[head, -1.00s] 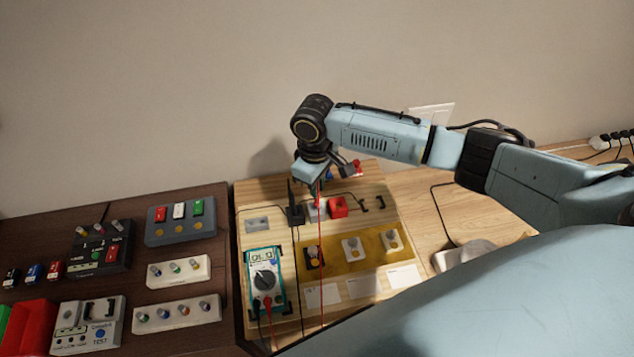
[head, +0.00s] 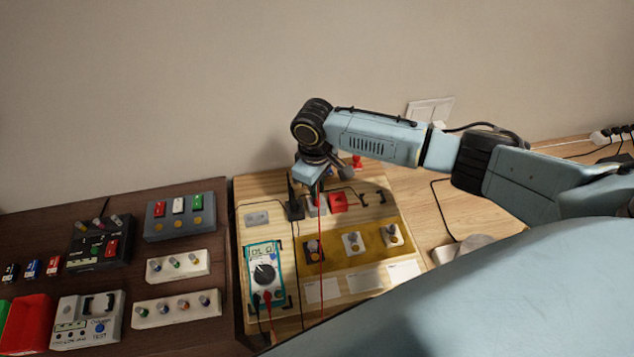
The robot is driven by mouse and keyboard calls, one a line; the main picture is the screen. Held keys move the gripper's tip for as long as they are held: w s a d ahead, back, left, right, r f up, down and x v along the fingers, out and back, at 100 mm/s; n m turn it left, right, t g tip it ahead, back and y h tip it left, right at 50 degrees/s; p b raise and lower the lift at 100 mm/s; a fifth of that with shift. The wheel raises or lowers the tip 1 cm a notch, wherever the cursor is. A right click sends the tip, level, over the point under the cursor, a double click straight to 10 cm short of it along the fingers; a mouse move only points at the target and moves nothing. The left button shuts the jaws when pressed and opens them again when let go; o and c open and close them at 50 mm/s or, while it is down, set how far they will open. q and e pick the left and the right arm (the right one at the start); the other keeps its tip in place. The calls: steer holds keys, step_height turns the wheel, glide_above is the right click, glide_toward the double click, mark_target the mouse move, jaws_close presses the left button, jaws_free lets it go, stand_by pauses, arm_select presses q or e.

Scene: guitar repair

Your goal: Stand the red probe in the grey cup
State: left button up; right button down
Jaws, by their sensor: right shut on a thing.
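My right gripper (head: 316,187) points down over the wooden board and is shut on the red probe (head: 318,200). Only a small part of the probe shows below the fingers. Its red wire runs from there toward the front of the board. The grey cup (head: 312,210) is directly below the gripper, partly covered by the probe and fingers. The probe's lower end is at the cup in the picture; I cannot tell whether it is inside. My left gripper is not in view.
A black probe (head: 291,190) stands in a black holder (head: 295,211) just left of the grey cup. A red block-like holder (head: 338,203) is just right. The multimeter (head: 264,270) lies in front, with wires across the board (head: 265,188).

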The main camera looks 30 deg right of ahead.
steer(key=shift+f, duration=0.3)
steer(key=c, duration=1)
jaws_free()
steer(key=shift+r, duration=0.1)
step_height(320, 180, up, 5)
steer(key=p, duration=0.5)
steer(key=shift+f, duration=0.2)
steer(key=shift+r+p, duration=0.2)
steer(key=shift+p, duration=0.1)
steer(key=shift+r, duration=0.9)
